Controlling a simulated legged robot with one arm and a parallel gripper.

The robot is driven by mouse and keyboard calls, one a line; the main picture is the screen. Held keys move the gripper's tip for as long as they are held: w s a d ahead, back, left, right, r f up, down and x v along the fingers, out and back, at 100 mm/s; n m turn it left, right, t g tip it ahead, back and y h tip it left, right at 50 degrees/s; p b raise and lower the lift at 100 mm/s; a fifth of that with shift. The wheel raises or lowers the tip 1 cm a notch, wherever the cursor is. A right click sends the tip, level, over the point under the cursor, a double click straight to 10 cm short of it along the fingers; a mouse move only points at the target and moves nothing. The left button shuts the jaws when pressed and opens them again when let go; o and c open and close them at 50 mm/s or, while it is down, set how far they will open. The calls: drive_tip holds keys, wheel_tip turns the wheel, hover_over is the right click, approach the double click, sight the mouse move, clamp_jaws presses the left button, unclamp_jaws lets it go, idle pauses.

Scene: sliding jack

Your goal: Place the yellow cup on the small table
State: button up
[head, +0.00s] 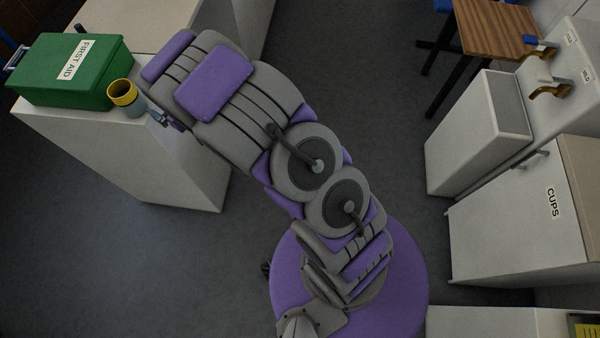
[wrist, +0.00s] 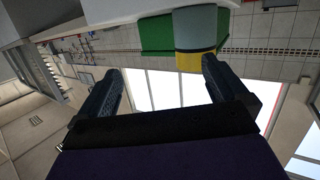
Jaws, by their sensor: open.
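The yellow cup (head: 122,92), yellow at the rim and inside with a grey-blue lower body, stands upright on a white cabinet's top at the left. My gripper (head: 163,118) is close to the cup's right side in the head view. In the wrist view my gripper (wrist: 160,75) is open, with nothing between its fingers. The cup (wrist: 194,35) shows upside down there, beyond the fingertips and nearer the right finger; whether that finger touches it I cannot tell. A small table (head: 500,32) with a wooden top and dark legs stands at the upper right.
A green first aid box (head: 65,72) sits beside the cup on the white cabinet (head: 180,155). At the right are a white counter with dispenser taps (head: 550,88) and a cabinet marked "CUPS" (head: 515,205). Grey floor (head: 385,100) lies open between the two sides.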

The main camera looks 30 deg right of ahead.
drive_tip(key=s+d+r+m+g+h, duration=0.2)
drive_tip(key=s+d+r+g+h, duration=0.15)
drive_tip(key=s+d, duration=0.35)
drive_tip(key=s+d+r+m+g+h, duration=0.25)
drive_tip(key=s+d+g, duration=0.2)
drive_tip(key=d, duration=0.35)
drive_tip(key=s+r+g, duration=0.2)
drive_tip(key=s+r, duration=0.1)
drive_tip(key=s, duration=0.8)
drive_tip(key=s+d+r+g, duration=0.1)
drive_tip(key=s+r+g, duration=0.2)
drive_tip(key=s, duration=0.8)
drive_tip(key=s+d+r+g, duration=0.1)
drive_tip(key=s+r+g, duration=0.1)
drive_tip(key=s, duration=1)
drive_tip(key=shift+r+g, duration=0.4)
drive_tip(key=shift+g, duration=0.3)
